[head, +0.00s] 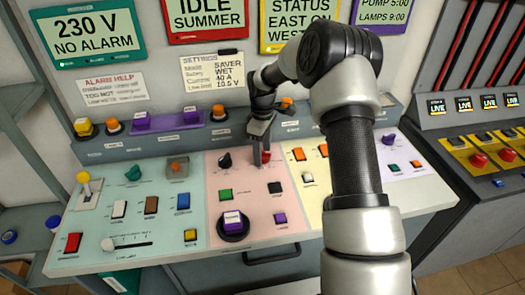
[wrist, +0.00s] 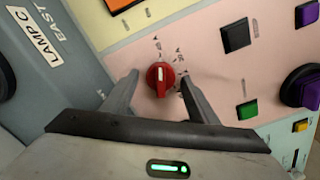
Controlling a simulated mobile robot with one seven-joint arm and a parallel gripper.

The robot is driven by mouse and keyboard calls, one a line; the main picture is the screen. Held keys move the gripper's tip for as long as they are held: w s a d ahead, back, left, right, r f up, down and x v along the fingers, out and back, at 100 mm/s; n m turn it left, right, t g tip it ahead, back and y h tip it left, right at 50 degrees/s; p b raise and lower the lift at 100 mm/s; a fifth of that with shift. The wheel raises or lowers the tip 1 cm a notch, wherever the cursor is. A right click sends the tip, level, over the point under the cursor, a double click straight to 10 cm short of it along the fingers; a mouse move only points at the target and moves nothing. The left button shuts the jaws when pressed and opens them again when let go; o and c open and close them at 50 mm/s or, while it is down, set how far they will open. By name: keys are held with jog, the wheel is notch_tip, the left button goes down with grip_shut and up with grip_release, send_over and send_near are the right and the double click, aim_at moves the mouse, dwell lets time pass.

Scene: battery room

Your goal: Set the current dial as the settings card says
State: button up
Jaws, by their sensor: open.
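The settings card (head: 212,70) is on the wall at upper middle in the head view. A red dial (head: 266,156) with a white pointer line sits on the pink panel, partly hidden by my gripper (head: 262,138). In the wrist view the red dial (wrist: 161,80) lies between the fingertips of my gripper (wrist: 159,88). The fingers are open on either side of it, with gaps showing. Its pointer points roughly to the top of the wrist picture. The scale marks around it are too small to read.
A black dial (head: 225,160) and a green switch (head: 225,195) are left of the red dial. A black switch (head: 274,187) is below it. The raised ledge (head: 175,138) runs behind the panel.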

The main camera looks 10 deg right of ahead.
jog(key=shift+r, duration=0.1)
notch_tip(320, 180, up, 17)
dwell(0.4)
jog(key=shift+r, duration=0.15)
